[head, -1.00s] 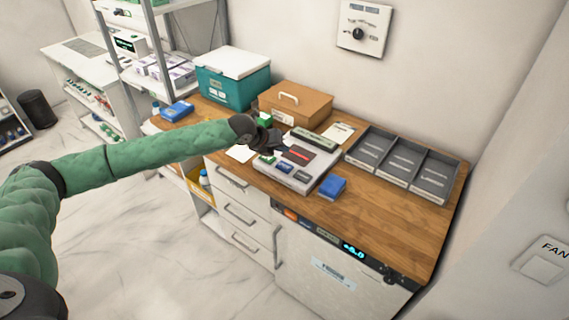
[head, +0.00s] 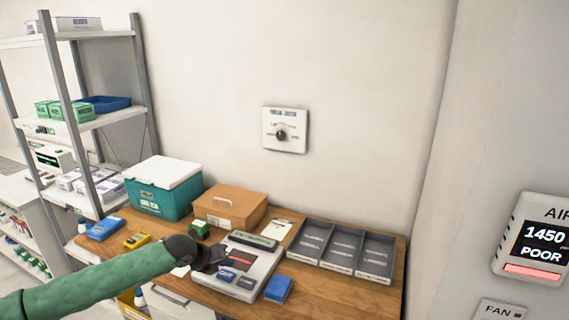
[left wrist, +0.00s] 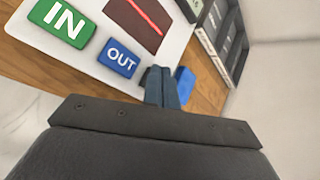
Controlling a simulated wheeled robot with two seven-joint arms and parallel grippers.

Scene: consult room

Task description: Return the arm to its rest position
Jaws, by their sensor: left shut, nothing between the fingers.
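My left arm, in a green sleeve, reaches in from the lower left of the head view. Its dark gripper (head: 212,262) is over the left part of the grey-white device (head: 262,272) on the wooden counter. In the left wrist view the two fingers (left wrist: 162,82) are together with nothing between them, beside the blue OUT button (left wrist: 118,58). The green IN button (left wrist: 62,20) is to its left. I cannot tell whether the fingertips touch the device. My right gripper is not in view.
A blue box (head: 278,289) stands right of the device, and grey trays (head: 375,277) are further right. A brown case (head: 240,212) and a teal cooler (head: 150,200) stand behind. A shelf rack (head: 60,90) is at the left. A dial panel (head: 285,130) is on the wall.

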